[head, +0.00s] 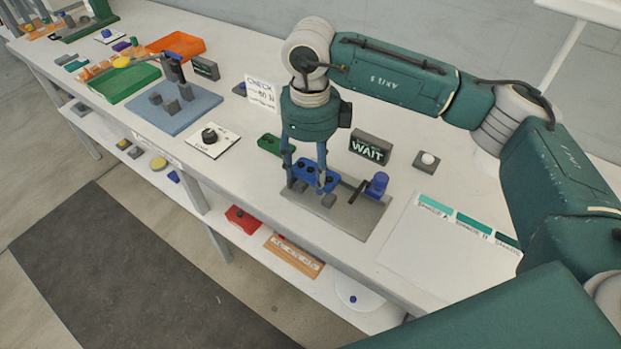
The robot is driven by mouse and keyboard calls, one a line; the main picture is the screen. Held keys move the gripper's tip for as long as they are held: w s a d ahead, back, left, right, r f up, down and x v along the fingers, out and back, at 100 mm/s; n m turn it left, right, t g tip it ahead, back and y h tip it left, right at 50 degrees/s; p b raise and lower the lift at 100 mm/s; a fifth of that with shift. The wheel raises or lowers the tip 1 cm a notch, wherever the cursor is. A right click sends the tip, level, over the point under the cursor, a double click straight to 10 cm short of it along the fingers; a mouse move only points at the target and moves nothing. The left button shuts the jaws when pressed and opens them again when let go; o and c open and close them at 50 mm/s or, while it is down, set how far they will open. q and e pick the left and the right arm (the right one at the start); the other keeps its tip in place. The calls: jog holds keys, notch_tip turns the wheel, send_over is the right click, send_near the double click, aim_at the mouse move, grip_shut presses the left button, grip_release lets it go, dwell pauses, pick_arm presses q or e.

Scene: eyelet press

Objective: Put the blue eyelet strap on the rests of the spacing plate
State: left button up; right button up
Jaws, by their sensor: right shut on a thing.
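The blue eyelet strap (311,172) is a short blue bar with dark holes in its top. My right gripper (306,184) points down with its fingers on the strap and is shut on it. The grey spacing plate (357,222) lies on the bench under the gripper. Small grey blocks, one of them a rest (328,201), stand on the plate's near side, just below the strap. I cannot tell whether the strap touches the rests. The fingers cover part of the strap. My left gripper is out of view.
A white sheet with teal labels (410,245) lies to the right. A blue-grey press base (180,112) and green tray (125,84) are farther left.

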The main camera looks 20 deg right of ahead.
aim_at(310, 175)
notch_tip(310, 175, down, 4)
jog(key=shift+f+p, duration=0.1)
jog(key=shift+p, duration=0.35)
jog(key=shift+f, duration=0.2)
jog(key=o, duration=1)
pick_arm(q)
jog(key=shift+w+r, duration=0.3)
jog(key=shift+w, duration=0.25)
pick_arm(e)
jog(key=shift+r, duration=0.2)
pick_arm(q)
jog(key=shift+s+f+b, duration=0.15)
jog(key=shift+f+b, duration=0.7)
jog(key=shift+b, duration=0.2)
pick_arm(e)
notch_tip(310, 175, up, 12)
